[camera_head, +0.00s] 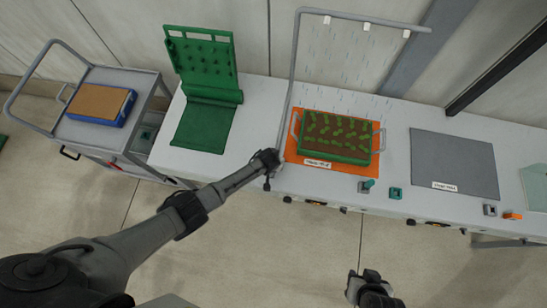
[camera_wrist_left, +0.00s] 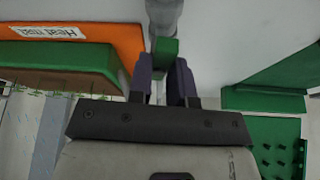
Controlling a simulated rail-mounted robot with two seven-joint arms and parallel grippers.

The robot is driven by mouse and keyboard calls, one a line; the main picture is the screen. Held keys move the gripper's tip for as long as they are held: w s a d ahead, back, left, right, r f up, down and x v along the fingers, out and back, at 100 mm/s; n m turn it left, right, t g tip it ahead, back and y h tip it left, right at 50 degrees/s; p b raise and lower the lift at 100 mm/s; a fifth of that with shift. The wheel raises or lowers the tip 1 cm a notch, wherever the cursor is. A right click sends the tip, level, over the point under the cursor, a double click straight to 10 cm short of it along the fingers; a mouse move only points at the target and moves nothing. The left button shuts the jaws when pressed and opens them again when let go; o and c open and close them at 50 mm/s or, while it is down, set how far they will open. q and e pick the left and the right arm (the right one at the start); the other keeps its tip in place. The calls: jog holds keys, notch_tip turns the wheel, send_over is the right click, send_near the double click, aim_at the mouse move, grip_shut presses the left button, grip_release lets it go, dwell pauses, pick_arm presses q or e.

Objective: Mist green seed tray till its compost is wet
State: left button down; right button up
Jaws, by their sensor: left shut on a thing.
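The green seed tray (camera_head: 348,157) sits on the orange heat mat (camera_head: 291,150) in the head view. Its brown compost (camera_head: 318,146) carries rows of green seedlings. A grey mist pipe (camera_head: 296,60) rises beside it and runs overhead with white nozzles (camera_head: 366,25). Pale streaks like spray show below the nozzles. My left gripper (camera_head: 270,160) is at the foot of the pipe, left of the tray. In the left wrist view its fingers (camera_wrist_left: 173,82) are shut on a green valve handle (camera_wrist_left: 166,52). My right gripper (camera_head: 368,283) hangs before the bench; its jaw state is unclear.
A grey mat (camera_head: 453,160) lies right of the tray. Small green-topped controls (camera_head: 369,184) line the front edge. A green peg board (camera_head: 203,65) and green sheet (camera_head: 203,127) are at left. A cart (camera_head: 103,135) holds a blue-edged brown tray (camera_head: 100,103).

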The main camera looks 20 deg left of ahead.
pick_arm(q)
jog(key=c, duration=1)
grip_release()
jog(key=shift+c, duration=0.2)
jog(key=shift+r, duration=0.1)
jog(key=shift+s+r+p, duration=0.25)
jog(key=shift+r+p, duration=0.05)
jog(key=shift+r, duration=0.3)
jog(key=p+v, duration=0.1)
jog(key=v, duration=1.1)
jog(key=shift+s+p, duration=0.15)
jog(key=shift+p, duration=0.2)
jog(key=shift+r, duration=0.15)
